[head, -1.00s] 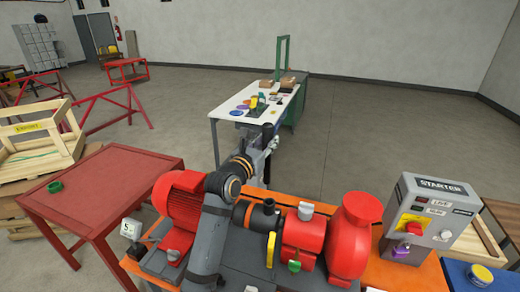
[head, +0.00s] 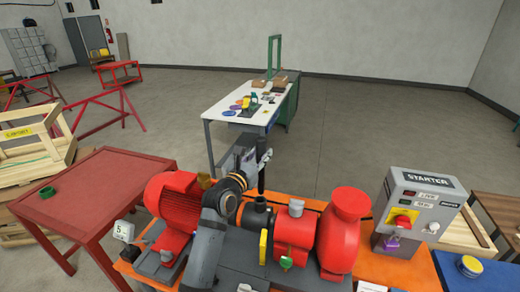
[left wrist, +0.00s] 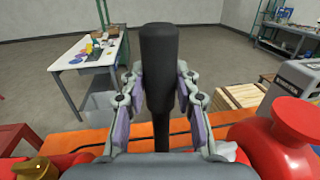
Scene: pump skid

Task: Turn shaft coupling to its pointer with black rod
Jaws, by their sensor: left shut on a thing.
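My left gripper (head: 258,160) is shut on the upright black rod (left wrist: 160,75), which stands between its fingers in the left wrist view. In the head view the rod (head: 261,180) hangs down toward the dark shaft coupling (head: 256,218) between the red motor (head: 172,205) and the red pump (head: 297,230). The rod's lower end is above or behind the coupling's top stub; I cannot tell whether they touch. A yellow upright piece (head: 263,247) stands beside the coupling. The coupling's lower part is partly hidden. My right gripper is not in view.
The grey starter box (head: 412,212) stands to the right on the orange skid (head: 370,238). A red table (head: 95,190) is at left with a green ring. A white table (head: 235,108) with small items stands beyond, with clear floor around it.

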